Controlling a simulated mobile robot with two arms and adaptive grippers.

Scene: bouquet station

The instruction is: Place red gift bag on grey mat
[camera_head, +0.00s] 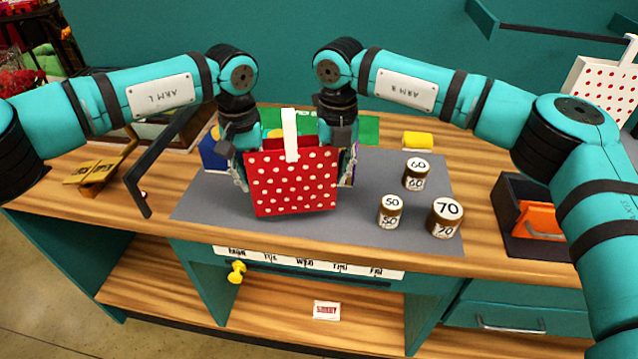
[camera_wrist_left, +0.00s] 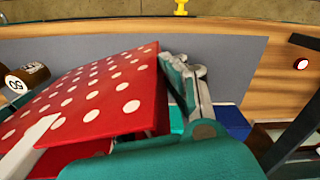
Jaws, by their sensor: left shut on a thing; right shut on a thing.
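The red gift bag (camera_head: 294,185) has white dots and a white handle. In the head view it is upright, slightly tilted, between my two grippers over the grey mat (camera_head: 215,201). My left gripper (camera_head: 240,172) is shut on the bag's left side. My right gripper (camera_head: 347,165) is shut on its right side, its fingers partly hidden behind the bag. In the left wrist view the bag (camera_wrist_left: 95,95) fills the middle beside my left gripper's finger, with the mat (camera_wrist_left: 225,62) beyond. I cannot tell whether the bag's bottom touches the mat.
Several round weights stand on the mat's right part, marked 60 (camera_head: 416,174), 50 (camera_head: 390,211) and 70 (camera_head: 445,217). A yellow block (camera_head: 417,140) lies behind. A dark tray with an orange item (camera_head: 540,220) is at right. A black frame (camera_head: 137,185) stands at left.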

